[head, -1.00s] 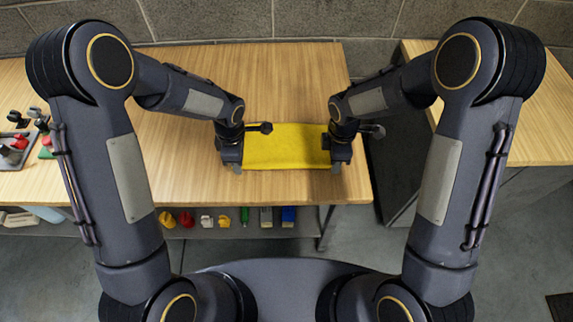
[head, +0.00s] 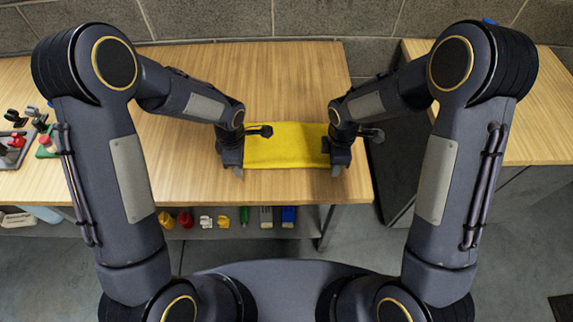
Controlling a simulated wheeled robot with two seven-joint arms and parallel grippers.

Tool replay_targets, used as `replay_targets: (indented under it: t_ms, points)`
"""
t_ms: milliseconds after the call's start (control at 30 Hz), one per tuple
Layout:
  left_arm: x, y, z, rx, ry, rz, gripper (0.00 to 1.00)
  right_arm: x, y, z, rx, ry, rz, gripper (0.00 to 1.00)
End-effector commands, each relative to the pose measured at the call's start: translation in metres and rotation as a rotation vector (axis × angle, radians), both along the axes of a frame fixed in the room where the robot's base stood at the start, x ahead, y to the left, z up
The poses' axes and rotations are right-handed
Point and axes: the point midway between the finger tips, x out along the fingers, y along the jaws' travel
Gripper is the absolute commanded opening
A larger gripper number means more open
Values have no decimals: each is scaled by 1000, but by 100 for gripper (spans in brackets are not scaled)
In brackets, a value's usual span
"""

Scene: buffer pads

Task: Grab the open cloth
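The yellow cloth (head: 287,147) lies spread on the wooden table near its front edge, between my two grippers. My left gripper (head: 238,170) is at the cloth's left edge, near its front corner. My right gripper (head: 337,170) is at the cloth's right edge, near its front corner. Both grippers point down, and the arms above them hide most of the fingers. I cannot tell whether either gripper is open or has hold of the cloth. The cloth looks flat, and its side edges are partly hidden.
The wooden table (head: 290,75) is clear behind the cloth. Small tools and red parts (head: 16,141) stand at its far left. A shelf below holds several coloured items, including a blue one (head: 288,216). A second wooden surface (head: 545,120) is at the right, across a gap.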

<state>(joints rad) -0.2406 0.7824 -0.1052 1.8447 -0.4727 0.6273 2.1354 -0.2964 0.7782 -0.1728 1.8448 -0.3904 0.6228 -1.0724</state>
Motion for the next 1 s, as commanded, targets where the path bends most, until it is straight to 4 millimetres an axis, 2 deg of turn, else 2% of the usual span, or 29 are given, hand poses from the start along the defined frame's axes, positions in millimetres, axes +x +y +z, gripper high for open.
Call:
replay_targets:
  t_ms: [200, 800, 1000]
  points:
    - [-1, 0, -1, 1, 2, 0, 40, 0, 0, -5, 0, 1, 0, 40]
    - [-1, 0, -1, 1, 3, 0, 1, -1, 0, -6, -1, 3, 0, 1]
    - [-1, 0, -1, 1, 2, 0, 0, -1, 0, -6, -1, 2, 0, 0]
